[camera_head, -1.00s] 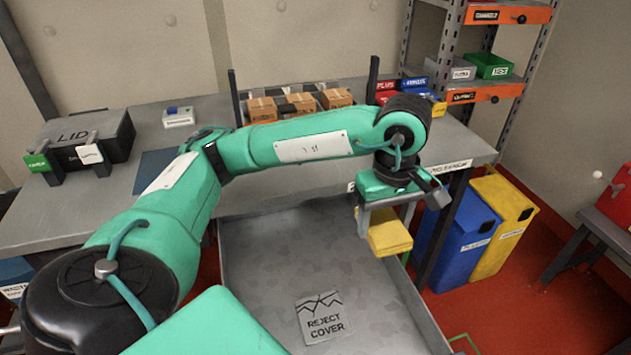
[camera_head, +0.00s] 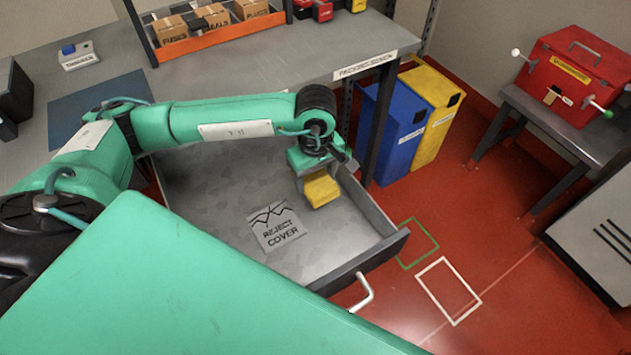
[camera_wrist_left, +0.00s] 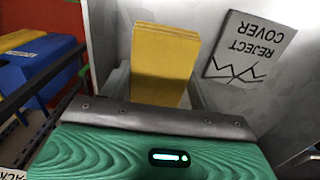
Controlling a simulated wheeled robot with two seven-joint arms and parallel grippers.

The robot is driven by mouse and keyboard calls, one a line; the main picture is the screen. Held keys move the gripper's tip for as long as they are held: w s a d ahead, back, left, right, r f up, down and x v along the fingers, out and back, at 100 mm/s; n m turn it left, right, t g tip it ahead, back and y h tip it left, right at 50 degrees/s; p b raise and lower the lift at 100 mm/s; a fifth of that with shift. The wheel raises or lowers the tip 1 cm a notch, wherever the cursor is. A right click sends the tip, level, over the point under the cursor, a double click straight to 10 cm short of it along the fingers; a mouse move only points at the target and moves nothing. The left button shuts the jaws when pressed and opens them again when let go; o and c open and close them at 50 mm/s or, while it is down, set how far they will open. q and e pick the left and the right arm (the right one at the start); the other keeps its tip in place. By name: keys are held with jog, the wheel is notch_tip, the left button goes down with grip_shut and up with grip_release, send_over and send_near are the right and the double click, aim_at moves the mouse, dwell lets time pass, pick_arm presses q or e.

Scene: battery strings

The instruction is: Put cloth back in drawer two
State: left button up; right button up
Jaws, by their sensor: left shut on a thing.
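The yellow cloth (camera_head: 322,190) is a folded block held in my left gripper (camera_head: 318,178), which is shut on it. In the head view the cloth is over the right part of an open grey drawer (camera_head: 215,185). I cannot tell whether it touches the drawer floor. The cloth (camera_wrist_left: 163,62) also shows in the left wrist view, jutting out beyond the gripper. A flat grey plate marked "REJECT COVER" (camera_head: 277,229) lies in the drawer, left of the cloth; it shows in the wrist view too (camera_wrist_left: 250,48). No drawer number is readable. My right gripper is not in view.
The drawer's front panel with a white handle (camera_head: 363,294) faces the lower right. A workbench (camera_head: 250,65) with an orange-fronted rack of boxes (camera_head: 222,32) stands behind. Blue (camera_head: 387,130) and yellow (camera_head: 432,115) bins stand to the right. A red box (camera_head: 577,75) sits further right.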

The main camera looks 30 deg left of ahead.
pick_arm(q)
notch_tip(320, 180, down, 3)
jog(key=shift+r, duration=0.15)
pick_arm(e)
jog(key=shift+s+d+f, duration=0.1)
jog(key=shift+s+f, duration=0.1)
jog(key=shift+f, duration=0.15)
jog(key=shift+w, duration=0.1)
